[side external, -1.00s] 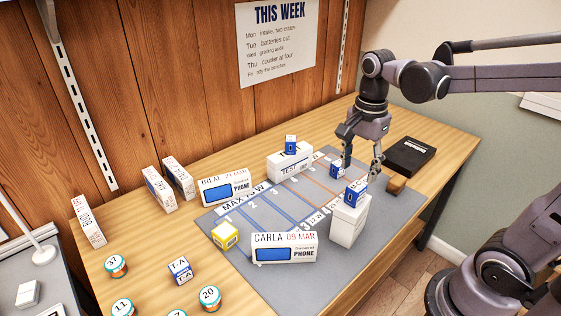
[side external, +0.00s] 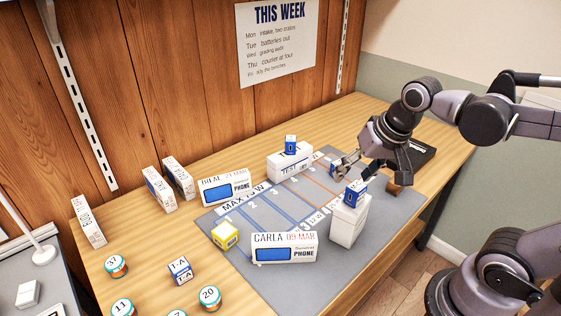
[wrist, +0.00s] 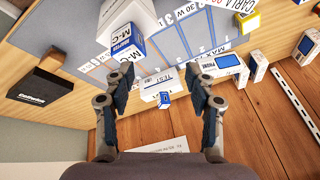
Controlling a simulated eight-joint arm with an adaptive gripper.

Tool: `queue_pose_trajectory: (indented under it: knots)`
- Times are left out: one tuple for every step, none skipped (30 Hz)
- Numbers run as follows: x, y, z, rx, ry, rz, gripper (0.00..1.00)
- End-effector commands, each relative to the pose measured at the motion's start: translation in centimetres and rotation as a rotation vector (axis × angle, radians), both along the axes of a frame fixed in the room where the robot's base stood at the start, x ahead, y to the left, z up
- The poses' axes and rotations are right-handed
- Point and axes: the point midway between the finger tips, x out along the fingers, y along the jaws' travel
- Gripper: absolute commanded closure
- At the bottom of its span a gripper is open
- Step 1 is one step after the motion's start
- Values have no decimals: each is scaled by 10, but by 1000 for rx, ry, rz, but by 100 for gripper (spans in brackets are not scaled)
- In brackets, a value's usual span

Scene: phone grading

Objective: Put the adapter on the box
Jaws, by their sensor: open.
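My gripper (side external: 353,172) is open and empty, tilted over the right end of the grey mat (side external: 285,228). A blue-and-white cube marked M-C (side external: 355,193) sits on a tall white box (side external: 347,223); in the wrist view this cube (wrist: 122,42) reads "adapter". It lies beyond the left fingertip there. A white TEST box (side external: 288,165) carries a small blue cube (side external: 291,144). In the wrist view the TEST box (wrist: 160,85) shows between the open fingers (wrist: 160,75).
White phone boxes, BILAL (side external: 225,187) and CARLA (side external: 284,247), stand by the mat. A yellow cube (side external: 225,235) is on it. A T-A cube (side external: 180,270) and numbered round tins (side external: 116,266) are at the left. A black box (side external: 417,158) lies behind my gripper.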

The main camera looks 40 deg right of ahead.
Motion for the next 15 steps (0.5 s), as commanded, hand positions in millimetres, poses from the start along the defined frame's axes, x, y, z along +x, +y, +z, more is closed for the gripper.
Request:
queue_pose_trajectory:
  knots:
    - [-3,4,-5,-43,-42,101,44]
    - [-4,6,-8,-69,-65,156,44]
    - [-5,9,-10,-103,-94,224,44]
    - [-5,10,-12,-126,-113,268,44]
    - [-5,12,-13,-148,-131,308,44]
    - [-6,13,-15,-174,-149,352,44]
    - [-6,14,-16,-190,-161,380,44]
    - [-6,15,-17,-204,-171,403,44]
    - [-6,15,-18,-219,-182,427,44]
    - [-6,16,-18,-227,-186,440,44]
    - [-6,16,-18,-232,-190,449,44]
    - [-6,16,-18,-237,-193,456,44]
    - [-6,16,-18,-239,-194,459,44]
    - [-6,17,-18,-240,-195,460,44]
    - [-6,17,-18,-240,-194,461,44]
